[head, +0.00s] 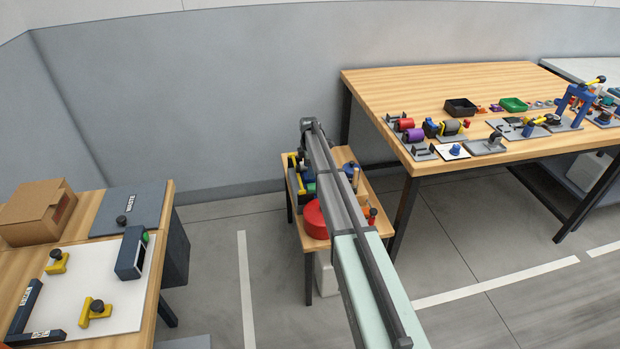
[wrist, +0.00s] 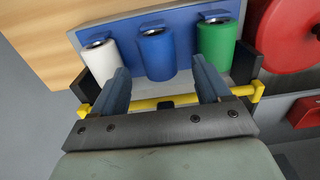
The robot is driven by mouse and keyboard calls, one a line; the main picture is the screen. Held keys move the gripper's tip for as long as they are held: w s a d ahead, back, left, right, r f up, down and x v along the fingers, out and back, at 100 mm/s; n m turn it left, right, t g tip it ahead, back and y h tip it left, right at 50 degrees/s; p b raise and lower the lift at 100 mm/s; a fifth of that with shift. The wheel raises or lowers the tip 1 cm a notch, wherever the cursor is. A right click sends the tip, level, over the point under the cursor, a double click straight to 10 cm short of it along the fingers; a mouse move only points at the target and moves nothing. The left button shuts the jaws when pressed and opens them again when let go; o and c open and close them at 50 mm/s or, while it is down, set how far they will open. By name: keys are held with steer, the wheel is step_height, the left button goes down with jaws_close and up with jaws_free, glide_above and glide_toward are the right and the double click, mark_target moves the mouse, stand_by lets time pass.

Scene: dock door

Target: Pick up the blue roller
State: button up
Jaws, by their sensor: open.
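In the wrist view the blue roller (wrist: 157,55) stands in the middle of a blue-backed rack (wrist: 183,20), with a white roller (wrist: 102,63) on its left and a green roller (wrist: 216,47) on its right. My gripper (wrist: 160,66) is open and empty. Its two dark fingers point toward the rack, one on each side of the blue roller's lower end, with gaps visible. I cannot tell whether the fingertips reach its depth. In the head view my arm hides much of the small table's contents and my gripper cannot be made out.
A yellow bar (wrist: 150,104) crosses below the rollers, behind my fingers. A large red disc (wrist: 290,35) is close on the right. The small wooden table (head: 345,157) stands between a left bench (head: 90,205) and a larger, crowded workbench (head: 430,84).

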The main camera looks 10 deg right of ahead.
steer(key=f, duration=0.4)
steer(key=shift+w+d, duration=0.1)
steer(key=shift+d, duration=0.15)
steer(key=shift+c, duration=0.3)
steer(key=c, duration=1.2)
steer(key=shift+r, duration=0.2)
